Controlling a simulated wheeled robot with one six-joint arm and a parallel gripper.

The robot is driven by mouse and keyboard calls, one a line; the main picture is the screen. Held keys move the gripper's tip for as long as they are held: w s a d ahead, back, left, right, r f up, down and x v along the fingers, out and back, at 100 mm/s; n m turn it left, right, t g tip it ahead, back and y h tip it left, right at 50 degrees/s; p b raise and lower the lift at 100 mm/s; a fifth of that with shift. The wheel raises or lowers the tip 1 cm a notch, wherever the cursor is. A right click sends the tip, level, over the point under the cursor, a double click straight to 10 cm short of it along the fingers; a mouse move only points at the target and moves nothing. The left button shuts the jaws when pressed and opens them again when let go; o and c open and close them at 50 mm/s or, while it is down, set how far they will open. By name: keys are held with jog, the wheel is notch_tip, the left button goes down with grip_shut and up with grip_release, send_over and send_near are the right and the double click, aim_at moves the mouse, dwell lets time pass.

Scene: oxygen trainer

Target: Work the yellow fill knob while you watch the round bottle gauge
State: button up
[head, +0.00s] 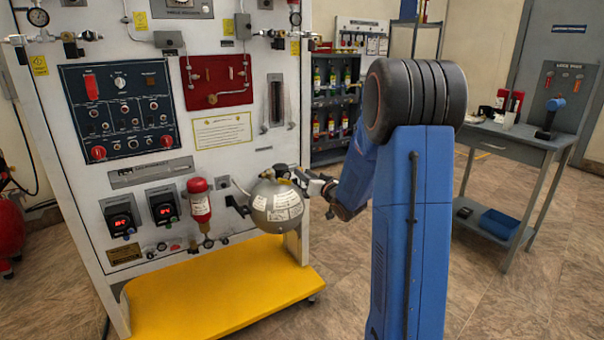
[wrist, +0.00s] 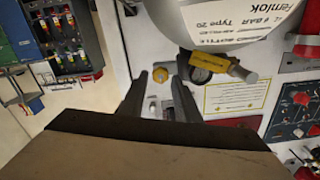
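The round grey bottle (head: 277,207) hangs at the right side of the white trainer panel, and its labelled side shows in the wrist view (wrist: 215,18). My gripper (head: 312,184) is just right of the bottle's top. In the wrist view my gripper (wrist: 161,74) has its two dark fingers apart.
A red cylinder (head: 200,203) stands left of the bottle. The yellow base step (head: 215,290) juts out below. A grey table (head: 505,142) with tools stands at the right. The floor between my arm and the table is clear.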

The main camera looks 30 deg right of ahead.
jog(key=shift+w, duration=1.15)
jog(key=shift+c, duration=0.6)
grip_shut()
jog(key=shift+n, duration=0.3)
jog(key=shift+a+n, duration=0.1)
jog(key=shift+n, duration=2.7)
jog(key=shift+o, duration=0.6)
grip_release()
